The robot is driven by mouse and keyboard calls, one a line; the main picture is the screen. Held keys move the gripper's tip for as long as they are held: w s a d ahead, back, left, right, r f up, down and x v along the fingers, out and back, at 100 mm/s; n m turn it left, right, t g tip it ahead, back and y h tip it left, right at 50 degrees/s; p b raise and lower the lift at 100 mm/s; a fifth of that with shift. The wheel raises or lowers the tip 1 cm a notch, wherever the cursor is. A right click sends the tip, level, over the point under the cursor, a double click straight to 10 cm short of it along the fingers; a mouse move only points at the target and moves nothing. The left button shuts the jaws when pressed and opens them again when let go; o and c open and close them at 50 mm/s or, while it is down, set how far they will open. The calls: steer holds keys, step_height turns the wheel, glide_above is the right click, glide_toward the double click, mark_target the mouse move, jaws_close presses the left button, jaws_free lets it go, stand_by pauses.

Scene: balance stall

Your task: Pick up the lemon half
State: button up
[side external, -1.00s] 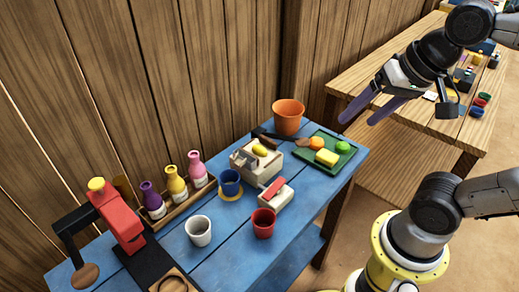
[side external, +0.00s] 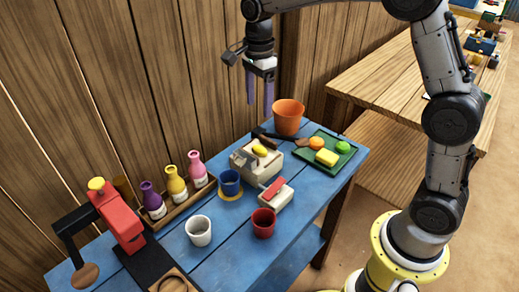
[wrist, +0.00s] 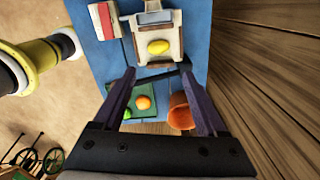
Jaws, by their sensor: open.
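The yellow lemon half (side external: 261,150) rests on top of a cream wooden device (side external: 243,163) on the blue table. In the wrist view the lemon half (wrist: 158,47) is a yellow oval in the device's top, just beyond the fingertips and roughly midway between them. My gripper (side external: 260,97) points down with its two purple fingers apart, above the lemon half and clear of it. In the wrist view my gripper (wrist: 158,73) is open and empty.
An orange bucket (side external: 288,117) and a green tray (side external: 311,167) with fruit and a yellow block stand beside the device. A red-and-white box (side external: 276,195), blue cup (side external: 230,184), red cup (side external: 263,223) and several bottles are nearby. A wooden wall stands behind.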

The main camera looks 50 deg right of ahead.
mark_target(260, 145)
steer(key=f, duration=1.3)
steer(key=shift+s+d+f, duration=0.1)
steer(key=shift+s+f, duration=0.1)
steer(key=shift+f, duration=0.2)
steer(key=c, duration=1.1)
steer(key=shift+r, duration=0.15)
